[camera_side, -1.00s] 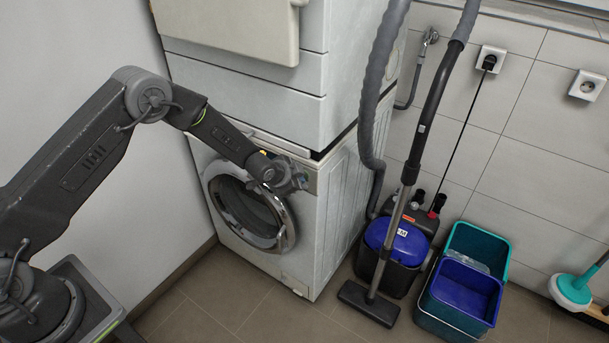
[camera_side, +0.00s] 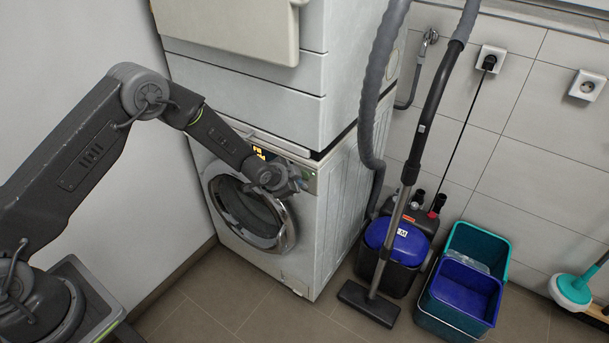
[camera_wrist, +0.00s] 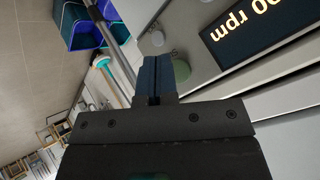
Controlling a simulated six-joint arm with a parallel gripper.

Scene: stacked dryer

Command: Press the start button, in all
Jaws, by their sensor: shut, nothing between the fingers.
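The front-loading machine (camera_side: 322,235) with a round glass door (camera_side: 245,212) stands below the stacked upper unit. Its control panel has a dark display, lit with yellow characters in the side view (camera_side: 258,153). In the wrist view the display (camera_wrist: 257,27) reads "00 rpm", upside down. A round green button (camera_wrist: 182,70) sits on the panel, partly hidden by my gripper; a small green spot (camera_side: 313,174) shows beside my gripper in the side view. My gripper (camera_wrist: 155,62) is shut and empty, over the panel beside the green button. I cannot tell whether it touches the panel.
A second round, grey button or knob (camera_wrist: 158,33) is on the panel. A vacuum cleaner (camera_side: 396,240) with hose and tube stands right of the machine. Teal and blue buckets (camera_side: 462,290) are further right. Tiled floor is clear in front.

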